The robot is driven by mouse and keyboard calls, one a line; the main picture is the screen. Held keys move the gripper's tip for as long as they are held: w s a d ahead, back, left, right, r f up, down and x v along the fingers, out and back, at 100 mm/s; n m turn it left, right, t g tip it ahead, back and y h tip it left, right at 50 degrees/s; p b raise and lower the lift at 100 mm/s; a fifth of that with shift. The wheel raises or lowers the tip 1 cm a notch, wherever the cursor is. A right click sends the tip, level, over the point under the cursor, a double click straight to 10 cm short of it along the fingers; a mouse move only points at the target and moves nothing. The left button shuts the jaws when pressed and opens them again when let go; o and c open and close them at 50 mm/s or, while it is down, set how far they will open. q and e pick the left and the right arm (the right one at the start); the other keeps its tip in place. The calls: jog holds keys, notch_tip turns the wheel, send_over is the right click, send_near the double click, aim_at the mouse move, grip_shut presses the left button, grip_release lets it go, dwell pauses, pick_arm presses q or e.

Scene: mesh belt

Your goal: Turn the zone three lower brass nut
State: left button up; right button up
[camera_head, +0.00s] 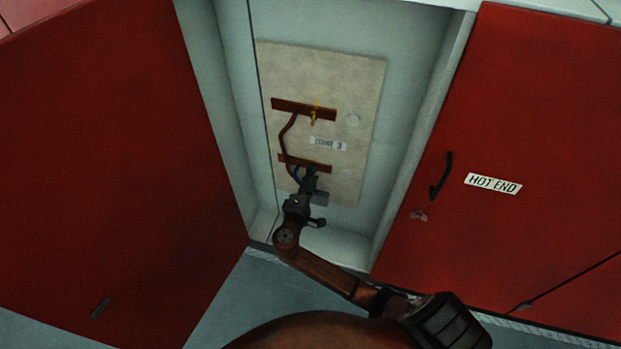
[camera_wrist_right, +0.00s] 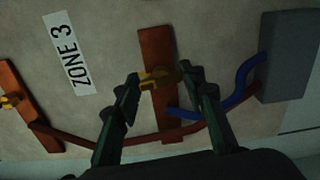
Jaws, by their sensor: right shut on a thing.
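The zone three lower brass nut (camera_wrist_right: 158,77) sits on the lower copper bar (camera_wrist_right: 155,45) in the right wrist view. My right gripper (camera_wrist_right: 160,80) has a finger on each side of it and is shut on it. In the head view my right gripper (camera_head: 308,178) covers the nut at the lower copper bar (camera_head: 290,159). The upper brass nut (camera_head: 313,116) is on the upper copper bar (camera_head: 290,106), and part of it shows at the left edge of the wrist view (camera_wrist_right: 10,100). My left gripper is not in view.
The pale panel (camera_head: 355,90) carries a ZONE 3 label (camera_head: 328,143). A brown cable (camera_head: 284,137) joins the two bars. A blue cable (camera_wrist_right: 238,90) runs to a grey block (camera_wrist_right: 287,60). Red doors stand left (camera_head: 110,130) and right (camera_head: 540,120) of the recess.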

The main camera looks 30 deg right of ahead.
dwell(0.3)
jog(key=o, duration=1.2)
jog(key=shift+c, duration=0.2)
jog(key=shift+s, duration=0.1)
jog(key=v, duration=1.2)
